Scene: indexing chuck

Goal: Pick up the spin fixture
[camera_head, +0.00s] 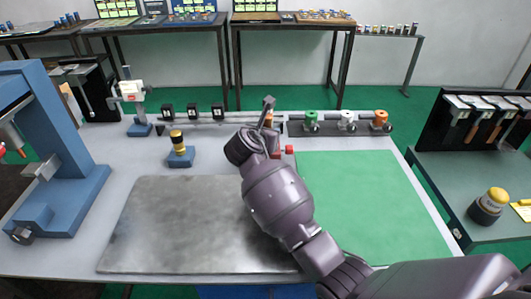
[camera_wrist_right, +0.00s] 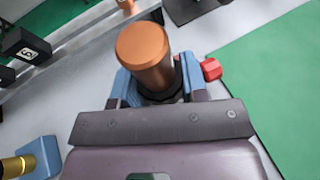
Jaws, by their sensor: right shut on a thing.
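My right gripper (camera_head: 265,138) is over the back middle of the bench, and its arm hides much of what is there. In the right wrist view the gripper (camera_wrist_right: 158,88) is shut on an upright copper-coloured cylinder with a dark collar, which I take to be the spin fixture (camera_wrist_right: 146,52). Blue parts flank its collar; I cannot tell whether they are fingers or fixture. A red knob (camera_wrist_right: 211,69) shows just right of it, and also in the head view (camera_head: 289,149). Whether the fixture touches the bench is hidden. My left gripper is not in view.
A grey plate (camera_head: 175,225) and a green mat (camera_head: 375,200) cover the bench front. A blue press (camera_head: 60,130) stands left. A blue block (camera_head: 181,159) holds a yellow-and-black piece. Green (camera_head: 311,117), white (camera_head: 347,117) and orange (camera_head: 380,118) pieces stand along the back right.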

